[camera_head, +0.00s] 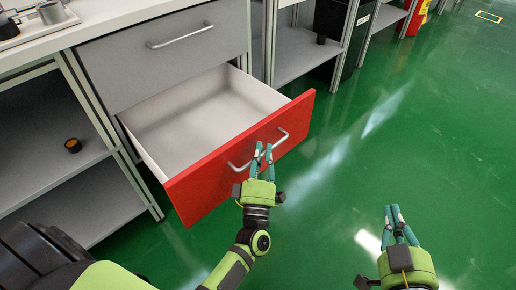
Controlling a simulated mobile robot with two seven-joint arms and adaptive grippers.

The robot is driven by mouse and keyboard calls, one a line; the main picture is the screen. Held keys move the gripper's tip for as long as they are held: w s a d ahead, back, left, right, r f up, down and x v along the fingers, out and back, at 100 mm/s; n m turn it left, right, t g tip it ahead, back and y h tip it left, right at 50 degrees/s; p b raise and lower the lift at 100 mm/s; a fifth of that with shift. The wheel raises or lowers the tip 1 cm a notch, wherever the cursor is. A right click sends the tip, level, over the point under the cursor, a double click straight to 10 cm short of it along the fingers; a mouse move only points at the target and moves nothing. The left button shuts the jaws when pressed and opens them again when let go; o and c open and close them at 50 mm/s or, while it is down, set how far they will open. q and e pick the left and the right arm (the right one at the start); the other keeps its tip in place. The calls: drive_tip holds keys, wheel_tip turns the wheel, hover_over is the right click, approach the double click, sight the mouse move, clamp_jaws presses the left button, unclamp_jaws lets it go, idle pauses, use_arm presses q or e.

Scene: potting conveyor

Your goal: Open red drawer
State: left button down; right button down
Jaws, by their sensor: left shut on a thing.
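The red drawer (218,178) is pulled well out of the cabinet, and its pale inside looks empty. Its metal handle (283,137) runs across the red front. My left gripper (263,152) is at the handle, with its fingers shut on it near the middle. My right gripper (396,214) hangs over the green floor to the right, apart from the drawer. Its fingers are close together at the tips, and I see nothing between them.
A closed grey drawer (165,62) with a metal handle sits above the red one. Grey shelves (50,150) stand on the left, with a small dark round object (73,145) on one. Open green floor (430,130) lies to the right.

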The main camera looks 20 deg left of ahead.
use_arm(q)
drive_tip(key=c, duration=1.4)
unclamp_jaws()
drive_tip(key=v, duration=1.2)
